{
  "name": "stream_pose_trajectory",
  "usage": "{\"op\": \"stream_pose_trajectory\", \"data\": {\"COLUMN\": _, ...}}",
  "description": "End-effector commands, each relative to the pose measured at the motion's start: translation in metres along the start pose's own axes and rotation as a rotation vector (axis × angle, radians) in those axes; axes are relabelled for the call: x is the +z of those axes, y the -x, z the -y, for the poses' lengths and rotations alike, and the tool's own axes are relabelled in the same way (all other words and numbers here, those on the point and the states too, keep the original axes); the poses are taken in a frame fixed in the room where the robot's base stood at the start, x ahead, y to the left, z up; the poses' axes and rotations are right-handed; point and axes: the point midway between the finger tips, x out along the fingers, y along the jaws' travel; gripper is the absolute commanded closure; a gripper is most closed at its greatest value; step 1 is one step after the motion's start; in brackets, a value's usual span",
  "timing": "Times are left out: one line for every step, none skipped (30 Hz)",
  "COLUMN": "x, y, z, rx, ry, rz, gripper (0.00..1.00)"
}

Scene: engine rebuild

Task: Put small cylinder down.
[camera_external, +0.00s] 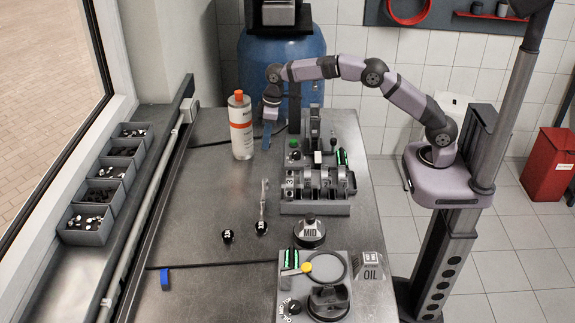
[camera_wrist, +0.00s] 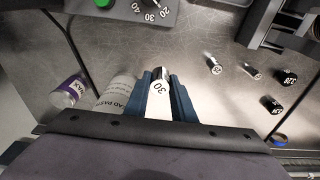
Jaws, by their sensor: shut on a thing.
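My gripper (camera_wrist: 163,92) is shut on a small cylinder (camera_wrist: 158,92), silver at one end and white with a "30" on its side, held between two blue fingers in the wrist view. In the external view my gripper (camera_external: 268,134) hangs at the far part of the metal bench, just right of a white bottle. The cylinder cannot be made out there. Whether it touches the bench is not clear from these views.
The orange-capped white bottle (camera_external: 241,130) stands close to my gripper. An engine block fixture (camera_external: 315,208), a "MID" part (camera_external: 310,232) and a grey tray (camera_external: 338,262) line the right side. The left middle is clear.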

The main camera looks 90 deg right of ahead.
Motion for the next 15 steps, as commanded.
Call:
{"op": "stream_pose_trajectory", "data": {"x": 0.002, "y": -0.006, "z": 0.000, "rx": -0.001, "ry": 0.000, "rz": 0.004, "gripper": 1.00}}
{"op": "stream_pose_trajectory", "data": {"x": 0.003, "y": -0.010, "z": 0.000, "rx": -0.001, "ry": 0.000, "rz": 0.005, "gripper": 1.00}}
{"op": "stream_pose_trajectory", "data": {"x": 0.004, "y": -0.016, "z": 0.000, "rx": -0.001, "ry": 0.000, "rz": 0.005, "gripper": 1.00}}
{"op": "stream_pose_trajectory", "data": {"x": 0.005, "y": -0.021, "z": 0.000, "rx": -0.002, "ry": 0.000, "rz": 0.006, "gripper": 1.00}}
{"op": "stream_pose_trajectory", "data": {"x": 0.005, "y": -0.025, "z": 0.000, "rx": -0.001, "ry": 0.000, "rz": 0.005, "gripper": 1.00}}
{"op": "stream_pose_trajectory", "data": {"x": 0.006, "y": -0.031, "z": 0.000, "rx": -0.001, "ry": 0.000, "rz": 0.005, "gripper": 1.00}}
{"op": "stream_pose_trajectory", "data": {"x": 0.007, "y": -0.036, "z": 0.000, "rx": -0.001, "ry": 0.000, "rz": 0.005, "gripper": 1.00}}
{"op": "stream_pose_trajectory", "data": {"x": 0.008, "y": -0.039, "z": 0.000, "rx": -0.001, "ry": 0.000, "rz": 0.005, "gripper": 1.00}}
{"op": "stream_pose_trajectory", "data": {"x": 0.008, "y": -0.043, "z": 0.000, "rx": -0.001, "ry": 0.000, "rz": 0.003, "gripper": 1.00}}
{"op": "stream_pose_trajectory", "data": {"x": 0.008, "y": -0.046, "z": 0.000, "rx": -0.001, "ry": 0.000, "rz": 0.002, "gripper": 1.00}}
{"op": "stream_pose_trajectory", "data": {"x": 0.008, "y": -0.048, "z": 0.000, "rx": -0.001, "ry": 0.000, "rz": 0.002, "gripper": 1.00}}
{"op": "stream_pose_trajectory", "data": {"x": 0.008, "y": -0.050, "z": 0.000, "rx": -0.001, "ry": 0.000, "rz": 0.002, "gripper": 1.00}}
{"op": "stream_pose_trajectory", "data": {"x": 0.008, "y": -0.051, "z": 0.000, "rx": -0.001, "ry": 0.000, "rz": 0.001, "gripper": 1.00}}
{"op": "stream_pose_trajectory", "data": {"x": 0.008, "y": -0.052, "z": 0.000, "rx": 0.000, "ry": 0.000, "rz": 0.001, "gripper": 1.00}}
{"op": "stream_pose_trajectory", "data": {"x": 0.008, "y": -0.053, "z": 0.000, "rx": 0.000, "ry": 0.000, "rz": 0.000, "gripper": 1.00}}
